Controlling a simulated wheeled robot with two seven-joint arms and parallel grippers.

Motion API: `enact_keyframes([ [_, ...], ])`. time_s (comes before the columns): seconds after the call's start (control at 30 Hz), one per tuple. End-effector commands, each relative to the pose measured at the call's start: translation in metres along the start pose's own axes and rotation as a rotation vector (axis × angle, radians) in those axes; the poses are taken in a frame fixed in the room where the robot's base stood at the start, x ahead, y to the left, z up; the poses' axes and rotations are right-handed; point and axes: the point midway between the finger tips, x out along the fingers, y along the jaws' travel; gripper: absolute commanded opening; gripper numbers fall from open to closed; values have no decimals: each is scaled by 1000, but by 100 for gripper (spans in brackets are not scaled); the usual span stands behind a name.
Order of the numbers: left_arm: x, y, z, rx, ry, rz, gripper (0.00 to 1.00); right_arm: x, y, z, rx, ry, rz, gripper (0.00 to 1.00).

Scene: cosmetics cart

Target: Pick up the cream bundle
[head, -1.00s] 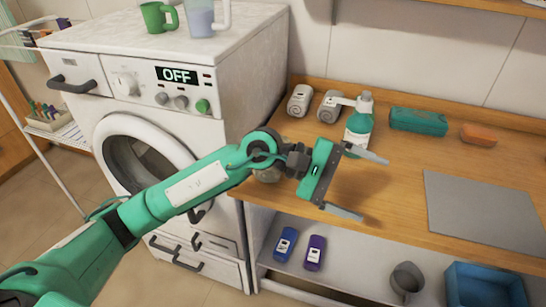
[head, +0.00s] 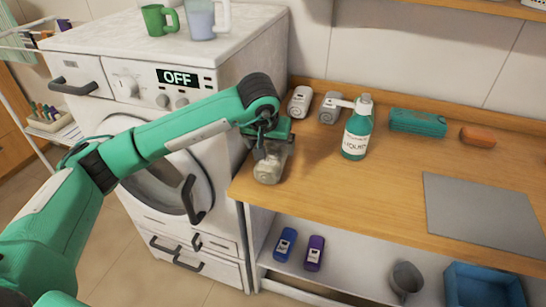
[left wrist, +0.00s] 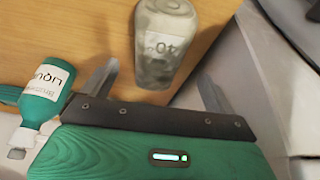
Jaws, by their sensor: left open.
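I cannot tell for sure which thing is the cream bundle. A clear jar (head: 268,171) with pale contents stands at the counter's left front corner; the jar also shows in the left wrist view (left wrist: 165,45). My left gripper (head: 265,151) points down at the jar. In the left wrist view its fingers (left wrist: 158,80) are apart, with the jar beyond and between them. My right gripper is not in view.
A teal pump bottle (head: 356,130) stands right of the jar. A teal bundle (head: 418,122), an orange bar (head: 478,136) and a grey mat (head: 482,215) lie farther right. A washing machine (head: 230,70) stands close on the left. The counter's middle is clear.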

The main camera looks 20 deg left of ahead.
Motion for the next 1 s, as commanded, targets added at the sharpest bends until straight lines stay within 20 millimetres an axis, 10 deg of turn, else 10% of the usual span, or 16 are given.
enact_keyframes([
  [0.93,75,2,-1,0,1,3,91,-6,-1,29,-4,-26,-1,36],
  [1.0,75,2,-1,0,1,3,77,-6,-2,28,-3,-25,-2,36],
])
